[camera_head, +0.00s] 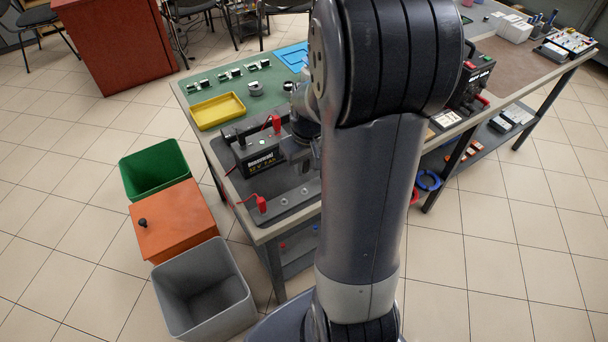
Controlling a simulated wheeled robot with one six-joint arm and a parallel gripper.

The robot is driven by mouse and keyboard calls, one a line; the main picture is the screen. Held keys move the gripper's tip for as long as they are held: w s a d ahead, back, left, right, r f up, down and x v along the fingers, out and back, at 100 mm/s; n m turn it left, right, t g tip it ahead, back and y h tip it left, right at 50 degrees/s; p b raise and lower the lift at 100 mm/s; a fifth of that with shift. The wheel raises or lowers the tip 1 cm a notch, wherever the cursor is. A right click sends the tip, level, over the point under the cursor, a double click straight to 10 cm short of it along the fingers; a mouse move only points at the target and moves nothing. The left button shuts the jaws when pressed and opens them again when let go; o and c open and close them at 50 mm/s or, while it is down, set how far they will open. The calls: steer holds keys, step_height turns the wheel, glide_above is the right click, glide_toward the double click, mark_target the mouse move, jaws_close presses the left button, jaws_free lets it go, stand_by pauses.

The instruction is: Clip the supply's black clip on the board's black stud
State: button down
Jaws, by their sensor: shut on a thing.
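The supply (262,158), a black box with a voltage label, stands on the near left end of the workbench. One red clip (277,124) sits at its top. Another red clip (262,204) on a red lead stands on the grey board (275,216) in front of the supply. Bare studs (304,190) show on the board to its right. My gripper (299,154) shows only in part beside the supply's right side, left of my arm. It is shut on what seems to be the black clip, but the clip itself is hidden. I cannot make out the black stud.
A yellow tray (217,111) and small metal parts lie on the green mat (262,96) behind. A black device (472,80) stands right of my arm. Green, orange and grey bins (203,290) stand on the floor to the left. My arm blocks the middle.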

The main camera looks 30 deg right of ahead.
step_height(320, 180, up, 3)
steer(key=shift+r, duration=0.1)
steer(key=shift+r+p, duration=1.3)
steer(key=w+d+f, duration=0.2)
steer(key=w+d, duration=0.1)
steer(key=d, duration=0.2)
steer(key=w+d+f, duration=0.1)
steer(key=w+d, duration=0.2)
steer(key=d, duration=0.2)
steer(key=w+d+f, duration=0.2)
steer(key=w+d, duration=0.1)
steer(key=d, duration=0.2)
steer(key=shift+w+d+f+b, duration=0.15)
steer(key=shift+d+f+b, duration=0.15)
steer(key=shift+b, duration=0.05)
step_height(320, 180, down, 3)
steer(key=shift+f+b, duration=0.15)
steer(key=shift+b, duration=1.1)
steer(key=shift+f+b, duration=0.7)
steer(key=shift+f, duration=0.4)
steer(key=shift+f, duration=0.1)
steer(key=shift+f, duration=0.25)
